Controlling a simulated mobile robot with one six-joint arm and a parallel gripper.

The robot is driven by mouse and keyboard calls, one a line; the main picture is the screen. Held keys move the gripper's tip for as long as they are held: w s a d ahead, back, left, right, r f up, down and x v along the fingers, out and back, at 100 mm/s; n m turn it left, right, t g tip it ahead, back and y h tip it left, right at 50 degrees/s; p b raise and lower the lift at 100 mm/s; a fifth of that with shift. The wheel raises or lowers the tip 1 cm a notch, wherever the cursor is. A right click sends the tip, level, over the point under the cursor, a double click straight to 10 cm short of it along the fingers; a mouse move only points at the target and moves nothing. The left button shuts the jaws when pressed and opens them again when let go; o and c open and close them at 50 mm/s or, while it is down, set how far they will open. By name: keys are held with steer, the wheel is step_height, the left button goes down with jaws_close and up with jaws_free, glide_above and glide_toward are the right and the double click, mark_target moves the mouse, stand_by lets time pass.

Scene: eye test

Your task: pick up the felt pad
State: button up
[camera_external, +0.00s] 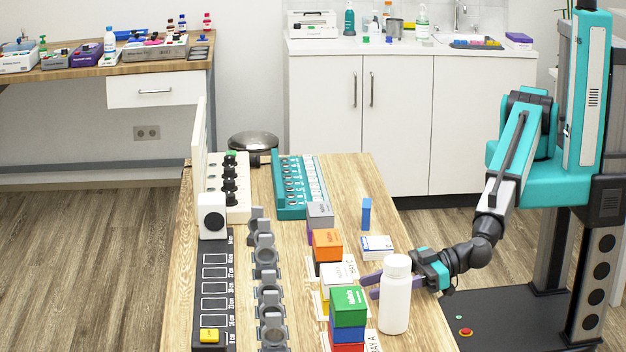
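I cannot pick out a felt pad for certain in the external view. My gripper (366,285) reaches in from the right, low over the table's right part. Its two dark purple fingers point left, and their tips show a little apart, so it looks open. I see nothing between the tips. A white bottle (396,298) stands upright in front of the fingers and hides their middle part. A white box with a blue label (376,247) lies just behind the gripper, and a small blue block (366,214) stands upright farther back.
Left of the gripper stand coloured boxes: a green box (348,304) stacked on others, a white box (339,274) and an orange box (327,243). Grey holders (267,292) form a row beyond. A teal rack (290,188) stands at the back of the wooden table (418,335).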

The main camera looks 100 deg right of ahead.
steer(key=shift+w+a+f, duration=0.1)
steer(key=shift+w+a, duration=0.05)
steer(key=shift+w, duration=0.3)
steer(key=shift+c, duration=0.5)
jaws_close()
